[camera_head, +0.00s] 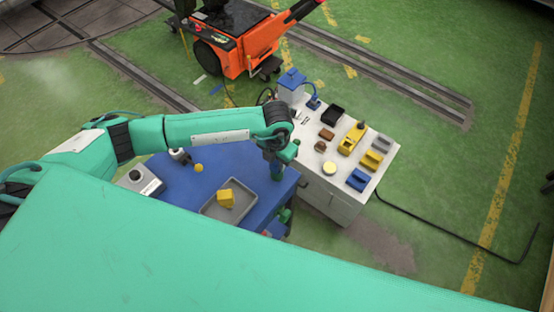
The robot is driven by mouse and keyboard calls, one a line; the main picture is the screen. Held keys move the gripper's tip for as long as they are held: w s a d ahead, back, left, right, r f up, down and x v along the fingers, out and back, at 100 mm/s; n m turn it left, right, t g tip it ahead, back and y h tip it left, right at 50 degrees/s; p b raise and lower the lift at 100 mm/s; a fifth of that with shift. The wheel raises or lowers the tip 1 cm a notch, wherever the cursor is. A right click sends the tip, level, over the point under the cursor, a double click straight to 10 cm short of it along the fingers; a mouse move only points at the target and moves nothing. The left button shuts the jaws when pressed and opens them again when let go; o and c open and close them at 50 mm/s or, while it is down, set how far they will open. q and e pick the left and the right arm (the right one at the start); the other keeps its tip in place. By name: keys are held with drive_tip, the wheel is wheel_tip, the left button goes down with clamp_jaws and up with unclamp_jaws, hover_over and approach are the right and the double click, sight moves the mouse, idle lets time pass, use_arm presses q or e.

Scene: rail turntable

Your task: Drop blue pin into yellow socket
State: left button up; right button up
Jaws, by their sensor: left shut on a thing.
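My left gripper (277,173) points down over the right end of the blue table (178,188). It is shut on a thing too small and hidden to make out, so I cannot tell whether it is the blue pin. A yellow block (226,197), which may be the yellow socket, sits in a grey tray (243,211) left of and nearer than the gripper. I cannot make out any opening in it. A green and dark part, perhaps of my right arm, shows low beside the table's right edge.
A white cabinet (340,205) to the right bears several small items, among them a yellow piece (351,139), a blue block (358,180) and a black bin (332,115). A small yellow knob (198,168) and a grey box (140,180) are at the table's left. An orange cart (255,45) stands behind.

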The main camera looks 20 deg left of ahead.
use_arm(q)
clamp_jaws()
drive_tip(key=shift+r, duration=0.15)
use_arm(e)
drive_tip(key=shift+a, duration=0.2)
use_arm(q)
drive_tip(key=shift+r, duration=0.3)
use_arm(e)
drive_tip(key=shift+a+r, duration=0.15)
drive_tip(key=shift+a, duration=0.1)
use_arm(q)
drive_tip(key=shift+r, duration=0.15)
use_arm(e)
drive_tip(key=shift+d+r, duration=0.1)
drive_tip(key=shift+d, duration=0.2)
use_arm(q)
drive_tip(key=shift+r+p, duration=0.2)
drive_tip(key=shift+p, duration=0.1)
